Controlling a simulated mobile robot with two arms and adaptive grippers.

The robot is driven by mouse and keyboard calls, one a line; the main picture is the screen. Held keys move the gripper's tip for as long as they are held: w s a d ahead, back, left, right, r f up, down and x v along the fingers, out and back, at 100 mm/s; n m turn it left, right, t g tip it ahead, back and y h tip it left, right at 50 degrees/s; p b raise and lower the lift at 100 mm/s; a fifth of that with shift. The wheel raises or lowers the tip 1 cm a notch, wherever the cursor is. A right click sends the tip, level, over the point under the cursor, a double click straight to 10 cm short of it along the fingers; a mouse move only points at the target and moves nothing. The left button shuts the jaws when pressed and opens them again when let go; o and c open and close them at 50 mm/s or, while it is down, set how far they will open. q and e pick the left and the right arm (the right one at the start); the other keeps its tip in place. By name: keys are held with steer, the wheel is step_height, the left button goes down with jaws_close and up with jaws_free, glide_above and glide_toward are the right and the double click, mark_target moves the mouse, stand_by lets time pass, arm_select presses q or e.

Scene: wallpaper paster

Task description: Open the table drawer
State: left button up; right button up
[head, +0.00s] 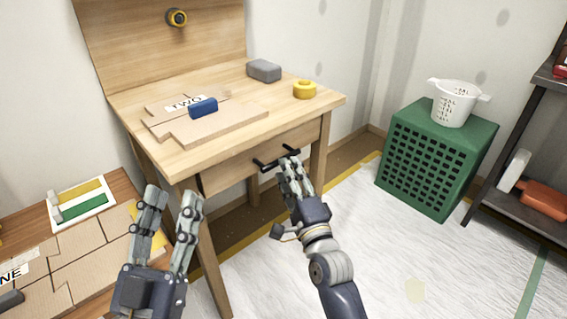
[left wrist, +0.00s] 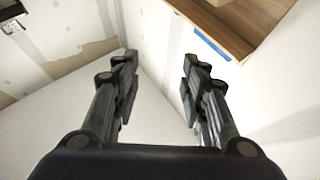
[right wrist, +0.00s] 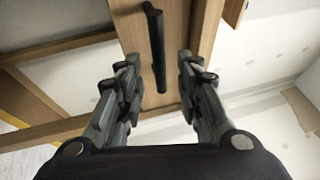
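The wooden table (head: 310,113) has a drawer (head: 225,177) under its top, with a black bar handle (head: 263,164) on its front. The drawer looks shut or nearly so; I cannot tell exactly. My right gripper (head: 290,163) is at the handle. In the right wrist view the handle (right wrist: 157,50) lies between the lines of the two open fingers (right wrist: 158,60), with a gap on each side. I cannot tell whether the tips reach past it. My left gripper (head: 172,193) is open and empty, left of the drawer; its fingers also show apart in the left wrist view (left wrist: 160,58).
On the table lie cardboard pieces (head: 240,114), a blue block (head: 203,107), a grey block (head: 264,70) and a yellow item (head: 304,89). A low wooden table (head: 120,188) stands at left, a green crate (head: 438,155) at right. The sheeted floor in front is mostly clear.

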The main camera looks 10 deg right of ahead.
arm_select(q)
steer(key=s+r+t+h+b, duration=0.1)
steer(key=s+r+t, duration=0.2)
steer(key=s+r, duration=0.1)
steer(key=shift+a+r, duration=0.2)
steer(key=shift+r, duration=0.05)
arm_select(e)
steer(key=shift+x, duration=2.45)
jaws_close()
